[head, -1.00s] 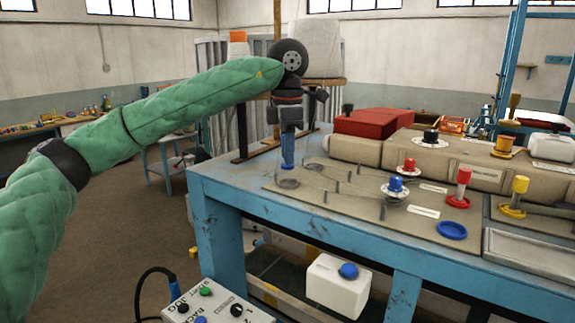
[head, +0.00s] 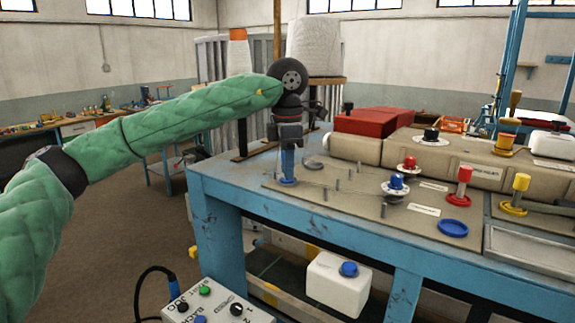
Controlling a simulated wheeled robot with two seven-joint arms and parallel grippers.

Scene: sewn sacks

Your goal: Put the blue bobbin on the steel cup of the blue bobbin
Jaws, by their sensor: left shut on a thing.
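My left gripper (head: 287,143) points down over the far left corner of the blue table and is shut on the blue bobbin (head: 288,163). The bobbin is upright, its top hidden between the fingers. Its wide blue foot (head: 288,181) is low at the board's left end, where the steel cup stands. The foot covers most of that cup, so I cannot tell whether it rests fully on it. My right gripper is not in view.
The beige board (head: 385,208) carries several thin upright pins and a small blue-topped spool (head: 396,182). A red bobbin (head: 461,190), a blue ring (head: 453,229) and a yellow bobbin (head: 516,194) stand to the right. Red boxes (head: 372,121) lie behind.

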